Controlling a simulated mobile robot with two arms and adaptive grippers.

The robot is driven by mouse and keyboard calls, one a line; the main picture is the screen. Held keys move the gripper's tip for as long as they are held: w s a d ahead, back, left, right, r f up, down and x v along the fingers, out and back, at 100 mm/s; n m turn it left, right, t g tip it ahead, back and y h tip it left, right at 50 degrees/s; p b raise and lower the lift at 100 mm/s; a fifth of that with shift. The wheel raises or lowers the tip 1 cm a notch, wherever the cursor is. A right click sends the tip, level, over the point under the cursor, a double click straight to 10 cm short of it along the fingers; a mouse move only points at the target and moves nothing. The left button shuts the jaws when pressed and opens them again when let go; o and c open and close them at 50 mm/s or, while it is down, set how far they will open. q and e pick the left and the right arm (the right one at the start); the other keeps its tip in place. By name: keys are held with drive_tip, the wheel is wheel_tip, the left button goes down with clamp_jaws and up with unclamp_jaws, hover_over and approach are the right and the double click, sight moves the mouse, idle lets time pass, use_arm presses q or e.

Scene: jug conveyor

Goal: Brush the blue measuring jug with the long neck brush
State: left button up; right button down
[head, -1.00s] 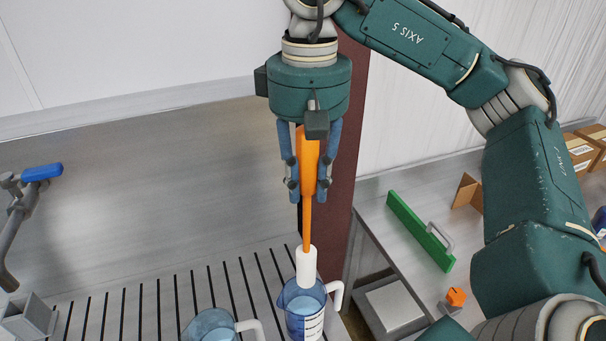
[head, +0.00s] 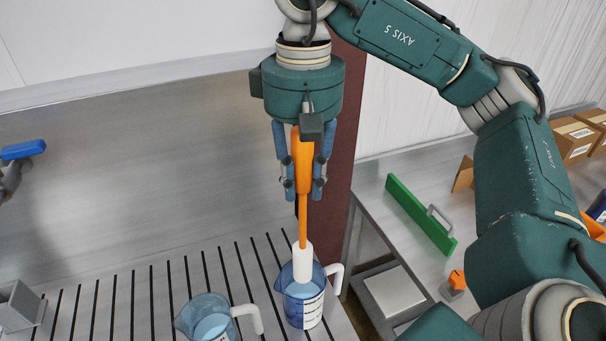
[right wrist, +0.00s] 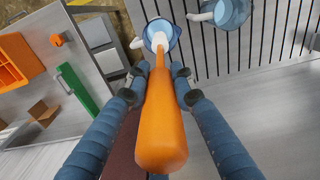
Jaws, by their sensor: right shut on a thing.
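My right gripper (head: 303,190) is shut on the orange handle of the long neck brush (head: 304,160) and holds it upright. The brush's white head (head: 303,262) is down at the mouth of a blue measuring jug (head: 304,304), its lower end inside. The jug has a white handle on its right and a printed label. In the right wrist view the brush (right wrist: 161,125) runs from the gripper (right wrist: 158,85) to the jug (right wrist: 172,40). A second blue jug (head: 207,322) stands to the left. My left gripper is not in view.
The slatted conveyor (head: 150,300) carries both jugs. A side table at right holds a green squeegee-like tool (head: 420,215) and an orange item (head: 457,280). Cardboard boxes (head: 572,140) stand behind. A blue-handled tap (head: 22,149) is at left.

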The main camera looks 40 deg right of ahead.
drive_tip(key=shift+f+b, duration=0.4)
drive_tip(key=shift+f, duration=0.35)
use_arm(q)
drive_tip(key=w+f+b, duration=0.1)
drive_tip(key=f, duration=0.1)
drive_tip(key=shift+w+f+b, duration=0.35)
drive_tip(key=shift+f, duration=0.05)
use_arm(e)
wheel_tip(320, 180, down, 2)
drive_tip(key=shift+f, duration=0.15)
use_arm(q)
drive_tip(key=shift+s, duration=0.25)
